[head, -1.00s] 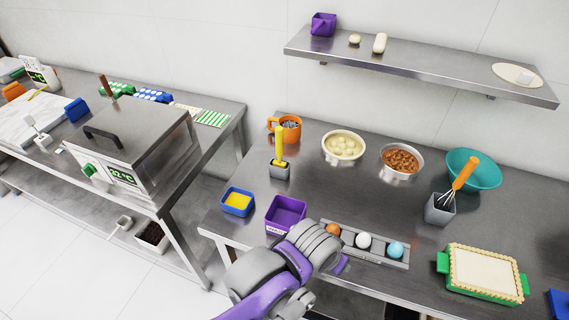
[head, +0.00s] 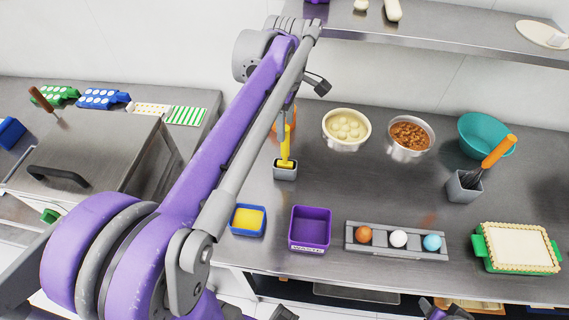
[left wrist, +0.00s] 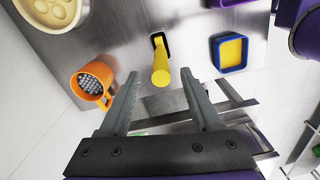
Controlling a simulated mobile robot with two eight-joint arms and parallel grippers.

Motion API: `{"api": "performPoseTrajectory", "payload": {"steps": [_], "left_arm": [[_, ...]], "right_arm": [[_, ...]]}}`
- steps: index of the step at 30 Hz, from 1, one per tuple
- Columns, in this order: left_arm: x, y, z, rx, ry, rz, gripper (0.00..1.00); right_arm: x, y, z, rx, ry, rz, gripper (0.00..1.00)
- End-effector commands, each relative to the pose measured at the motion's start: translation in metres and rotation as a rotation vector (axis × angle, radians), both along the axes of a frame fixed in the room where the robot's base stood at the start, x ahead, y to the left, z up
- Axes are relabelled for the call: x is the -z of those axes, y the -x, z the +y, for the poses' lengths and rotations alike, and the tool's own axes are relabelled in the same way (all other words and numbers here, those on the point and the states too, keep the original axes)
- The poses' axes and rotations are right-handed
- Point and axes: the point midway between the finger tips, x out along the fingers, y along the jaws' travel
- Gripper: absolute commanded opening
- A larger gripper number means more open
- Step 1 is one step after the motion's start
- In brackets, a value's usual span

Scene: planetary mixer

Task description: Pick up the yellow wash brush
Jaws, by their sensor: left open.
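The yellow wash brush (head: 286,152) stands upright in a small grey holder (head: 285,174) on the right-hand steel table. In the left wrist view, the brush handle (left wrist: 160,66) points toward the camera. My left gripper (left wrist: 159,78) is open and empty, with its two fingers on either side of the handle in the picture. I cannot tell how far the fingertips are from it. In the head view my left arm reaches up and over the table, and its links hide the gripper's jaws.
An orange mug (left wrist: 91,84) and a blue tray with yellow content (head: 248,220) flank the brush. A purple bin (head: 311,228), an egg tray (head: 352,247) and a cream bowl (head: 346,127) stand to its right. The steel shelf (head: 440,48) hangs above the table's back.

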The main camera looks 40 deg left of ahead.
Motion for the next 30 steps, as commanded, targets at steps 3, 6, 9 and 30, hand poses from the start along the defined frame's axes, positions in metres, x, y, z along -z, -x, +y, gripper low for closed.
{"api": "performPoseTrajectory", "payload": {"steps": [3, 6, 9, 30], "left_arm": [[0.016, 0.000, 0.000, 0.002, 0.000, 0.000, 0.65], [0.023, 0.000, 0.000, 0.002, 0.000, -0.001, 0.65], [0.031, 0.000, 0.000, 0.003, 0.000, -0.001, 0.65], [0.074, 0.001, 0.000, 0.003, 0.000, -0.001, 0.41]], "right_arm": [[0.002, 0.001, 0.000, 0.000, 0.000, 0.001, 0.56], [0.002, 0.001, 0.000, 0.000, 0.000, 0.001, 0.56], [0.002, 0.001, 0.000, 0.000, 0.000, 0.001, 0.56], [0.002, 0.001, 0.000, 0.000, 0.000, 0.001, 0.56]]}}
